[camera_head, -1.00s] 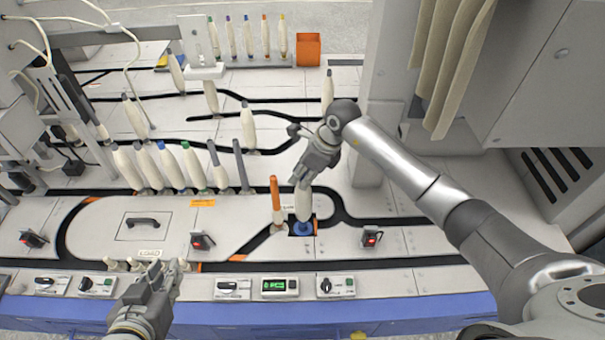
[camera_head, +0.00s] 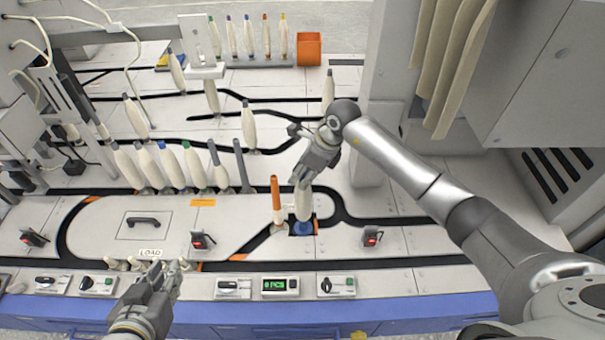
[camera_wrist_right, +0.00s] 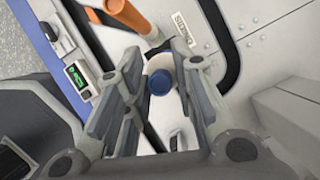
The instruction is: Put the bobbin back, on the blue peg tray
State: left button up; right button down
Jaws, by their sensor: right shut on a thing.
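A cream bobbin (camera_head: 303,204) stands roughly upright under my right gripper (camera_head: 302,183), whose fingers are closed around its upper part. Its lower end meets a round blue piece (camera_head: 302,229) set in a dark square opening, which looks like the blue peg tray. I cannot tell whether the bobbin is fully seated. In the right wrist view a round blue end (camera_wrist_right: 160,82) shows between the fingers of the right gripper (camera_wrist_right: 157,100). My left gripper (camera_head: 165,272) hangs empty over the front edge; its finger gap is unclear.
An orange tube (camera_head: 276,195) with a cream base stands close left of the held bobbin. Several cream bobbins (camera_head: 170,165) stand in a row further left. An orange bin (camera_head: 309,48) is at the back. Small switch boxes (camera_head: 372,237) flank the work area.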

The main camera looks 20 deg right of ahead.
pick_arm(q)
jog(key=shift+r, duration=0.1)
dwell(0.7)
jog(key=shift+w+d+r+t, duration=0.25)
jog(key=shift+w+r+t, duration=0.15)
pick_arm(e)
jog(key=shift+f, duration=0.2)
pick_arm(q)
jog(key=shift+w+r, duration=0.25)
jog(key=shift+r, duration=0.05)
pick_arm(e)
jog(key=shift+f, duration=0.15)
pick_arm(q)
jog(key=shift+w+d+r+t+b, duration=0.1)
jog(key=shift+w+r+t+b, duration=0.1)
jog(key=shift+t+b, duration=0.15)
jog(key=shift+r, duration=0.1)
pick_arm(e)
jog(key=shift+f, duration=0.1)
jog(key=c, duration=1.5)
grip_release()
pick_arm(q)
jog(key=shift+w+d+r+t+h, duration=0.1)
jog(key=shift+w+r+t+h, duration=0.1)
jog(key=shift+t+h, duration=0.1)
